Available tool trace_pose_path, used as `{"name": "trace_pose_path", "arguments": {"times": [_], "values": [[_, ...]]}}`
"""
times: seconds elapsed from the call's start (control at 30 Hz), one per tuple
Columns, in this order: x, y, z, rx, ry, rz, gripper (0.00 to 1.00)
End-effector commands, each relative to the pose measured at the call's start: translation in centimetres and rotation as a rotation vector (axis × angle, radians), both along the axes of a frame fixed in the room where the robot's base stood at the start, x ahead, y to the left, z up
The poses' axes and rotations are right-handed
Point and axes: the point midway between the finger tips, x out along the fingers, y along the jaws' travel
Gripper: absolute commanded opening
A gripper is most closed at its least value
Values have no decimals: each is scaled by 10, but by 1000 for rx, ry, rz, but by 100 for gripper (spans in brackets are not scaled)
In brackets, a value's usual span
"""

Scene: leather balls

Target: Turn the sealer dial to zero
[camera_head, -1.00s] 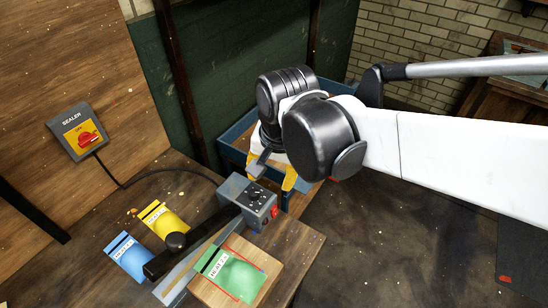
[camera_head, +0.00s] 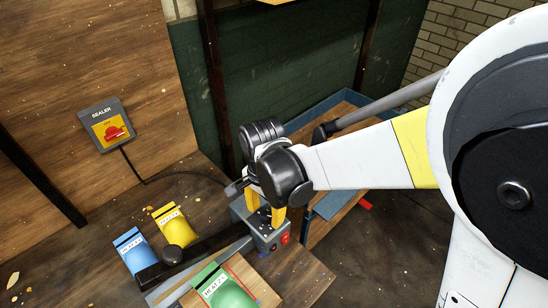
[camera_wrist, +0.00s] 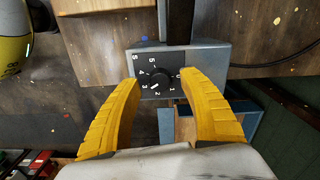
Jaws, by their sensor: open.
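The grey sealer box (camera_head: 268,236) sits on the bench and carries the dial; in the head view my gripper (camera_head: 265,211) hides most of its top. In the wrist view the black dial (camera_wrist: 160,76) sits on a dark plate with numbers 0 to 5 around it. Its white mark appears to point between 2 and 3, away from the 0 at its right. My gripper (camera_wrist: 160,80) is open, its yellow fingers on either side of the dial. I cannot tell whether they touch it.
The sealer's black lever arm (camera_head: 187,260) reaches left. Blue (camera_head: 134,252), yellow (camera_head: 170,222) and green (camera_head: 224,290) packets lie nearby. A SEALER wall switch (camera_head: 107,124) reads OFF and its cable runs to the sealer. A blue-edged wooden crate (camera_head: 345,118) stands behind.

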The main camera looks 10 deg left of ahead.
Motion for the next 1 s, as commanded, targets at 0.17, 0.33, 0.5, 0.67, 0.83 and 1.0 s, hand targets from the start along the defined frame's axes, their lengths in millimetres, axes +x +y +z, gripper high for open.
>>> {"name": "trace_pose_path", "arguments": {"times": [0.17,0.33,0.5,0.67,0.83,1.0], "values": [[0,0,-12,0,0,0,50],[0,0,-13,0,0,0,50],[0,0,-13,0,0,0,27],[0,0,-13,0,0,0,0],[0,0,-13,0,0,8,0],[0,0,-13,0,0,50,0]]}}
